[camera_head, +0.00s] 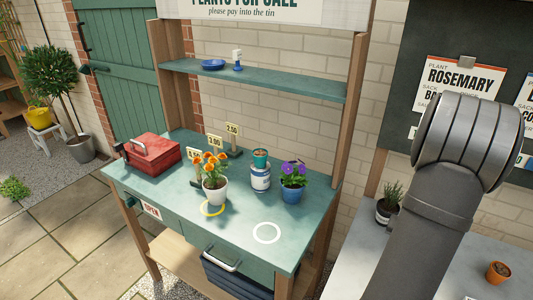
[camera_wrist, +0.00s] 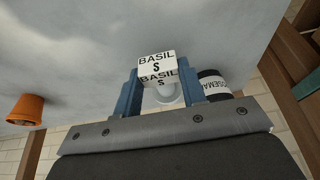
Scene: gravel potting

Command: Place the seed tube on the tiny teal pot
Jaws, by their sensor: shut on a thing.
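My gripper (camera_wrist: 158,76) shows in the wrist view with its two blue fingers shut on the seed tube (camera_wrist: 158,66), a pale piece with a white label reading BASIL. The tube's lower part is a whitish round shape between the fingers. In the head view my gripper and the tube are out of sight; only my arm shows at the right. The tiny teal pot (camera_head: 260,155) stands upright on top of a white and blue tin (camera_head: 260,178) on the green bench, far left of my arm. It holds something dark, too small to tell.
The tin stands between orange flowers in a white pot (camera_head: 214,184) and purple flowers in a blue pot (camera_head: 292,187). A red box (camera_head: 151,156) sits at the bench's left. A terracotta pot (camera_head: 498,272) is on the grey table. A ROSEMARY-labelled container (camera_wrist: 213,85) is beside my right finger.

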